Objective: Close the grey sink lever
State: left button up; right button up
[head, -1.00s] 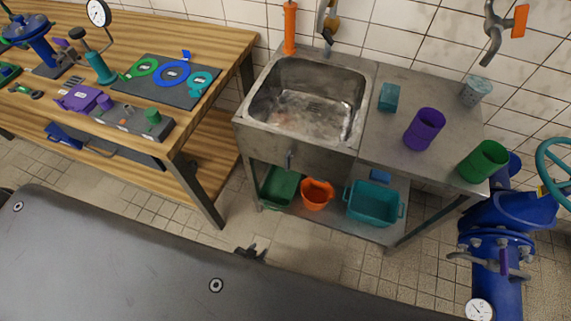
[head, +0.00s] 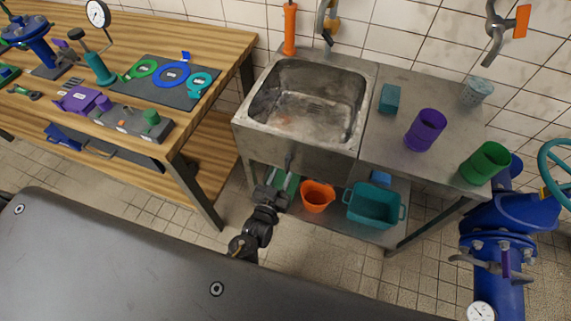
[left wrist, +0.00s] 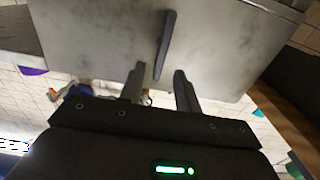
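The grey sink lever (head: 289,161) sticks out of the front panel of the steel sink (head: 300,140), below the basin. In the left wrist view the lever (left wrist: 165,45) is a dark, narrow bar, slightly tilted against the pale metal panel. My left gripper (head: 278,186) is in front of the sink, just below the lever. In the left wrist view the gripper (left wrist: 159,72) has its two fingers apart with no object clamped. The lever's lower end shows between the fingertips; whether they touch it I cannot tell. My right gripper is not in view.
An orange bucket (head: 317,195) and a teal basket (head: 374,208) stand on the lower shelf. A green bin (head: 288,181) is partly hidden behind my left gripper. The wooden workbench (head: 200,125) stands left of the sink, blue pipework (head: 500,225) at the right.

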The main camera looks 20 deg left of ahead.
aim_at(286, 165)
pick_arm(q)
jog(key=shift+w+d, duration=0.15)
jog(key=shift+w, duration=2.2)
grip_shut()
